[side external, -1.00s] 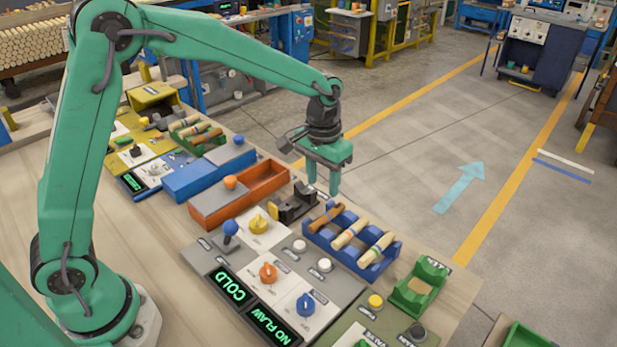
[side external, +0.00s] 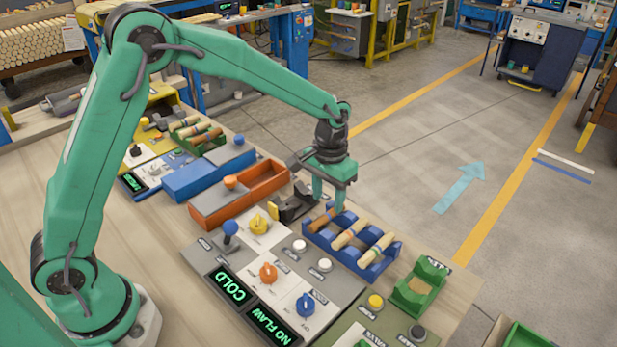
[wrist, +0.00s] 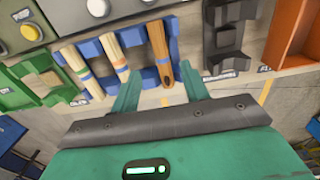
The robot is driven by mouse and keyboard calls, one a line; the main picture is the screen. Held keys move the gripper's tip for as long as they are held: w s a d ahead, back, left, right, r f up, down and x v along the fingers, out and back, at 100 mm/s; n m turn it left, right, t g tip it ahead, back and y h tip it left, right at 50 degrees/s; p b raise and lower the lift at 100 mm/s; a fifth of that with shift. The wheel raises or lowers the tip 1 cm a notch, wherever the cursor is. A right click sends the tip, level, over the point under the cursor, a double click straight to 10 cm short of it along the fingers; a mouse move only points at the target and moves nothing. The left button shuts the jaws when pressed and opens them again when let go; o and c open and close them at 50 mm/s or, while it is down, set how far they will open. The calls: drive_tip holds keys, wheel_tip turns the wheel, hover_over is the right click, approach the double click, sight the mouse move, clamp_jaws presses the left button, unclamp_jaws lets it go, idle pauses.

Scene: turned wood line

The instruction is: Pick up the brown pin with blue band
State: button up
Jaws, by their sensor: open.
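The brown pin with the blue band (wrist: 158,42) lies in the end slot of a blue rack (wrist: 142,77). It also shows in the side view (side external: 322,222), partly hidden by a finger. My gripper (wrist: 160,80) is open and empty. In the wrist view its two fingers stand either side of the pin's near, dark end. In the side view my gripper (side external: 329,206) is low over that end of the rack. I cannot tell whether the fingers touch the pin.
Two paler pins (side external: 347,234) (side external: 376,249) lie in the same rack. A black holder (side external: 295,203) and an orange tray (side external: 264,183) stand to the left, and a green cradle (side external: 420,289) to the right. Knobs and buttons line the panel in front.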

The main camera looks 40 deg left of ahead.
sight(325, 215)
drive_tip(key=shift+s+a+f, duration=0.15)
drive_tip(key=shift+f, duration=2.4)
clamp_jaws()
